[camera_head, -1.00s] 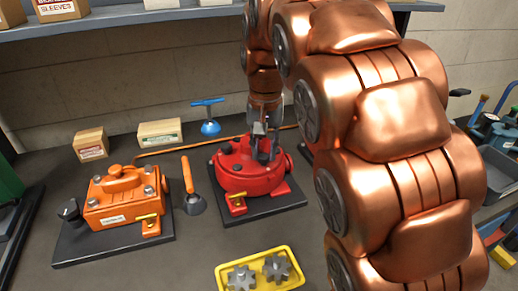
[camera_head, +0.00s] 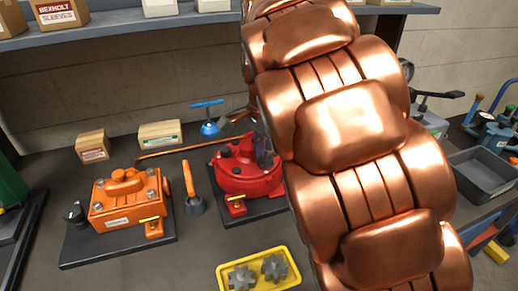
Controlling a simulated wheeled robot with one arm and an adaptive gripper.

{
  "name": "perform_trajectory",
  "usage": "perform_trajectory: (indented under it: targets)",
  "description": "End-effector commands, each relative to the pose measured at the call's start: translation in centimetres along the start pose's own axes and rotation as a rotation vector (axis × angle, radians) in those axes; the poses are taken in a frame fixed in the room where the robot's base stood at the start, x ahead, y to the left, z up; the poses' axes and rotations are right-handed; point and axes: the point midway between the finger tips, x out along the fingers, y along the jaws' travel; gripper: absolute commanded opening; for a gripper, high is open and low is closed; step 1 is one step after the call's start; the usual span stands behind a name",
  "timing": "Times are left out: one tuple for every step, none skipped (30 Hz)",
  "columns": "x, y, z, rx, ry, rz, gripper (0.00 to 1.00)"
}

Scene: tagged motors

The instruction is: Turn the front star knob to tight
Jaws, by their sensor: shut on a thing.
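A round red motor housing (camera_head: 240,182) sits on a dark base plate in the middle of the bench, with dark knobs (camera_head: 226,152) on its top and a yellow handle (camera_head: 237,207) low at its front. My gripper (camera_head: 264,156) is pointed down at the right part of the housing's top. It is shut on a dark knob there, mostly hidden by the fingers and my arm. I cannot make out the star shape of that knob or any tight mark. My copper arm covers the right side of the housing.
An orange motor (camera_head: 122,205) on a dark plate stands at left, with an orange-handled tool (camera_head: 190,190) beside it. A yellow tray (camera_head: 291,255) with grey gears lies in front. A blue-handled valve (camera_head: 209,120) and small boxes (camera_head: 92,147) stand behind.

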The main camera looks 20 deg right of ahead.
Motion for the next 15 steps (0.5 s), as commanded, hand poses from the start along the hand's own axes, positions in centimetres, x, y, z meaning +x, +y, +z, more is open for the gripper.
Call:
perform_trajectory:
  targets:
    - [-0.39,0.01,0.04,0.034,0.000,-0.002,0.00]
    - [-0.38,0.01,0.05,0.056,0.000,-0.002,0.00]
    - [-0.37,0.03,0.05,0.081,0.000,-0.002,0.00]
    - [-0.37,0.03,0.04,0.100,0.000,-0.002,0.00]
    - [-0.37,0.04,0.04,0.117,0.000,-0.002,0.00]
    - [-0.36,0.04,0.04,0.138,-0.001,-0.003,0.00]
    - [-0.35,0.04,0.06,0.153,-0.001,-0.003,0.00]
    - [-0.35,0.02,0.07,0.167,-0.002,-0.004,0.00]
    - [-0.34,0.02,0.08,0.182,-0.002,-0.004,0.00]
    - [-0.33,0.02,0.08,0.193,-0.002,-0.004,0.00]
    - [-0.32,0.02,0.08,0.203,-0.001,-0.004,0.00]
    - [-0.31,0.02,0.08,0.214,-0.001,-0.004,0.00]
    - [-0.30,0.02,0.07,0.222,-0.001,-0.004,0.00]
    - [-0.29,0.02,0.07,0.229,0.000,-0.005,0.00]
    - [-0.29,0.00,0.07,0.236,0.000,-0.005,0.00]
